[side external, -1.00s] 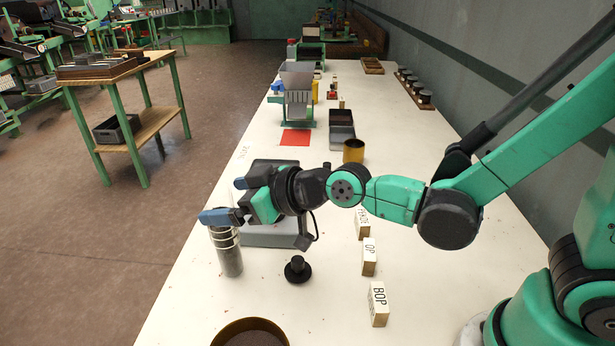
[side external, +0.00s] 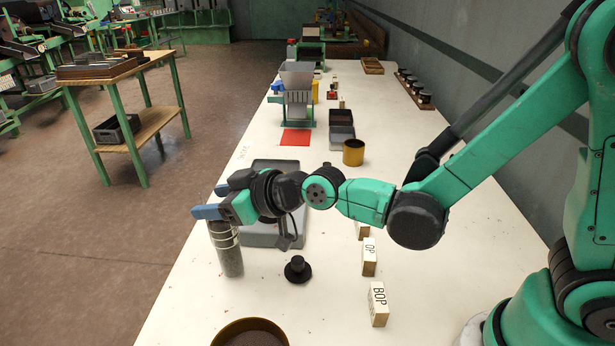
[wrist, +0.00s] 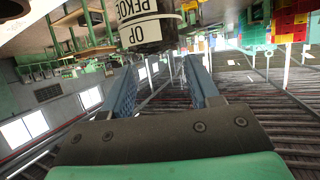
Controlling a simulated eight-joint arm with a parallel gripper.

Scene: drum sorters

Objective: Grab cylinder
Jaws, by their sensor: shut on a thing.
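The cylinder (side external: 227,252) stands upright near the table's left edge in the side view. In the wrist view, the cylinder (wrist: 150,28) shows at the top of the picture with a white "OP PEKOE" label and a dark end. There it lies between the tips of my gripper's fingers (wrist: 158,68).
A black knobbed piece (side external: 298,269) stands right of the cylinder. A grey tray (side external: 262,236) lies behind, partly under my gripper. A round brass-rimmed bowl (side external: 283,331) is in front. Lettered blocks, such as BOP (side external: 378,304), stand to the right. The table's left edge is close.

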